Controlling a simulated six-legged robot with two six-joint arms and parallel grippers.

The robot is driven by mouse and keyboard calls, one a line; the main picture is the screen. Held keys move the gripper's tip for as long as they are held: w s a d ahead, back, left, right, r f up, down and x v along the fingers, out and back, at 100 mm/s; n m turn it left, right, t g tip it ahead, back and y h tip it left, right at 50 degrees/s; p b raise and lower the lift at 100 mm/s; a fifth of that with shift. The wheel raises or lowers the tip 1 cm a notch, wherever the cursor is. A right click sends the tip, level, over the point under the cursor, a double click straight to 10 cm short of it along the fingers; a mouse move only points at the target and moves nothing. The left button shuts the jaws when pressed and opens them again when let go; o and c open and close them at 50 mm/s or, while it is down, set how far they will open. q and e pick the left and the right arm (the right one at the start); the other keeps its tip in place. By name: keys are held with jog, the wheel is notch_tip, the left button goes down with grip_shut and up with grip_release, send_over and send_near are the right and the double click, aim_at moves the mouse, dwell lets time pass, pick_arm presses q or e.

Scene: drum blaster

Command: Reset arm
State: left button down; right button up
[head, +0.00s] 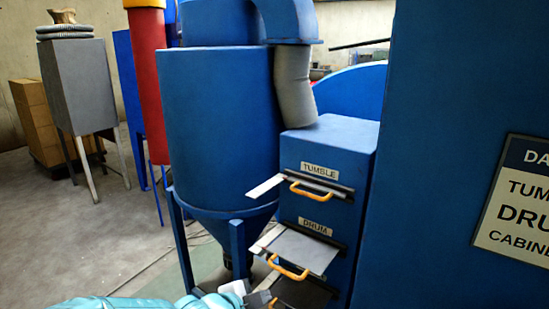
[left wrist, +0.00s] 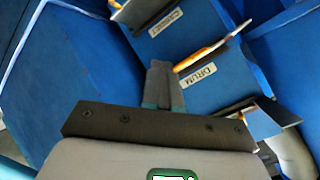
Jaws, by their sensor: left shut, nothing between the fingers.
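My left gripper (head: 262,298) is at the bottom of the head view, at the end of a teal-sleeved arm. It is close to the lower drawers of the blue cabinet (head: 345,150). In the left wrist view its two fingers (left wrist: 160,68) are together, with nothing between them. The drawer labelled DRUM (head: 300,248) stands pulled out, with a yellow handle (head: 287,268). Above it, the TUMBLE drawer has a yellow handle (head: 318,195). In the left wrist view the DRUM label (left wrist: 198,75) is just right of the fingers. My right gripper is out of view.
A large blue hopper (head: 220,120) on legs stands left of the drawers, joined by a grey hose (head: 294,85). A blue panel with a sign (head: 520,205) fills the right side. A grey bin (head: 78,85) stands back left. Floor at left is clear.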

pick_arm(q)
jog(key=s+a+f+n+g+y, duration=0.1)
jog(key=s+a+f+n, duration=0.2)
jog(key=f, duration=0.4)
jog(key=s+a+f+n+g, duration=0.1)
jog(key=s+f+n+g, duration=0.1)
jog(key=s+f+n, duration=0.3)
jog(key=s+a+f+n+g+y, duration=0.1)
jog(key=s+a+f+n+g, duration=0.1)
jog(key=s+f+n, duration=0.3)
jog(key=s+a+f+n+g+p, duration=0.1)
jog(key=s+a+f+n+g, duration=0.2)
jog(key=s+f+n, duration=0.3)
jog(key=s+f+g, duration=0.1)
jog(key=s+f, duration=0.3)
jog(key=s, duration=0.6)
jog(key=shift+f+y, duration=0.35)
jog(key=shift+y, duration=0.05)
